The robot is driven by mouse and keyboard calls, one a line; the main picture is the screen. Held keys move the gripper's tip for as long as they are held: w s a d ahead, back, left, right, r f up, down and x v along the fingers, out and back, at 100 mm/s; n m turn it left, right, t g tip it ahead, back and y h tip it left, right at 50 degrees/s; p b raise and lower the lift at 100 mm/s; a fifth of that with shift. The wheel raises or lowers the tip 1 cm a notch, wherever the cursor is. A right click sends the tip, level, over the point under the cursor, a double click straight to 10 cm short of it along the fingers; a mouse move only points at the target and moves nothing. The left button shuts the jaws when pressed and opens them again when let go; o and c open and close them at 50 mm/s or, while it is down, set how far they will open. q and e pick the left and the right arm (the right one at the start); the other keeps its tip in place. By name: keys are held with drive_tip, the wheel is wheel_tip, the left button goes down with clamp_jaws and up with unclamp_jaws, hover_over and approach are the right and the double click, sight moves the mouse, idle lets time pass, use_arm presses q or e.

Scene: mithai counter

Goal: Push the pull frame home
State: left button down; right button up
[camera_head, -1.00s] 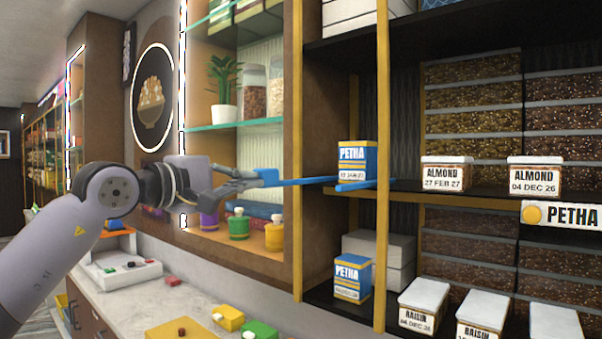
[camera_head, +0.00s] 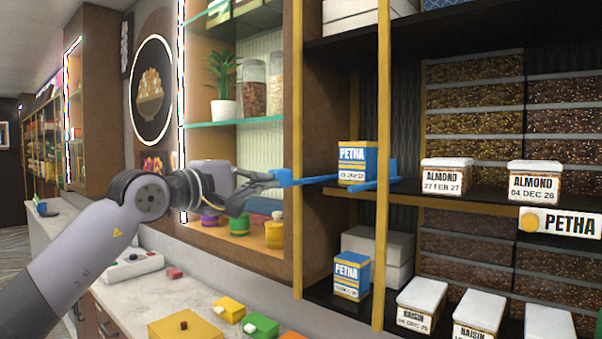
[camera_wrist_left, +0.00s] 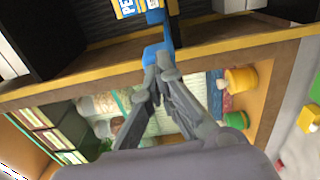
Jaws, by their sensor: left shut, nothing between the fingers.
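The blue pull frame (camera_head: 315,180) lies along the middle shelf, its near end sticking out to the left past the wooden side post. Its far end, with a short upright blue piece (camera_head: 393,168), is just right of the yellow post. The blue and white PETHA box (camera_head: 352,160) stands upright on the shelf at the frame. My left gripper (camera_head: 273,179) is shut, with its fingertips against the frame's near end. The wrist view shows the shut fingertips (camera_wrist_left: 160,62) at the blue frame (camera_wrist_left: 155,48). My right gripper is not in view.
Two ALMOND boxes (camera_head: 447,176) stand farther right on the same shelf. A second PETHA box (camera_head: 350,276) and RAISIN boxes (camera_head: 422,303) are on the shelf below. Yellow posts (camera_head: 382,130) stand at the shelf front. Jars and a plant (camera_head: 222,85) fill the niche behind the gripper.

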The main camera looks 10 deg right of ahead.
sight(286, 178)
use_arm(q)
drive_tip(key=shift+p+x, duration=1.2)
drive_tip(key=shift+x, duration=0.2)
drive_tip(key=shift+p+x, duration=2.1)
drive_tip(key=shift+p, duration=0.25)
drive_tip(key=shift+a+f+b, duration=0.1)
drive_tip(key=shift+b, duration=0.2)
drive_tip(key=b+v, duration=0.7)
drive_tip(key=v, duration=0.1)
drive_tip(key=shift+b, duration=0.4)
